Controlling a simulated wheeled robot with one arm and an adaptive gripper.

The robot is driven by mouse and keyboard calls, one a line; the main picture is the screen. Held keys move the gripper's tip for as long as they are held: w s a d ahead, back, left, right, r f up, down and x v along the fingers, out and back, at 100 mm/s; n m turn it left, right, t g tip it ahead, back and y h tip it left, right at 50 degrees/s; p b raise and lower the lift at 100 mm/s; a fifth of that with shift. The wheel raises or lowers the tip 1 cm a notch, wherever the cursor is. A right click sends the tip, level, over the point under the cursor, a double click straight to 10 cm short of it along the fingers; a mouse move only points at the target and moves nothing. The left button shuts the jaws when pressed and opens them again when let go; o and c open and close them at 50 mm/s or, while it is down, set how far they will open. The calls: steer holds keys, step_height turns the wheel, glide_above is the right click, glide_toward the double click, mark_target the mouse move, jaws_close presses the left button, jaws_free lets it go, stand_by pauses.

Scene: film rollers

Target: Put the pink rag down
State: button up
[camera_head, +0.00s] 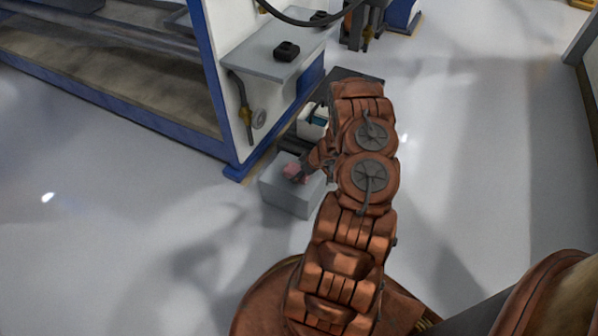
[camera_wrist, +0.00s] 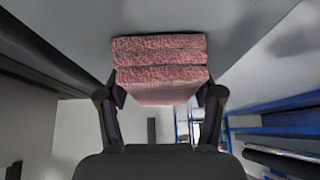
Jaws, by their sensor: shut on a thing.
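The pink rag (camera_wrist: 160,66) is a folded, layered block between the two fingers of my gripper (camera_wrist: 160,98) in the wrist view. The fingers are shut on it, one at each side. In the head view the pink rag (camera_head: 293,171) shows small, over the top of a grey box (camera_head: 290,198). My gripper (camera_head: 303,173) is beside it, partly hidden by my arm. I cannot tell whether the rag touches the box top.
A grey shelf (camera_head: 262,62) holding a small black object (camera_head: 286,51) juts from the blue-framed machine (camera_head: 215,90). Floor at left and right is clear.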

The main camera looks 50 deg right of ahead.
steer(key=o, duration=1.6)
steer(key=shift+f, duration=0.1)
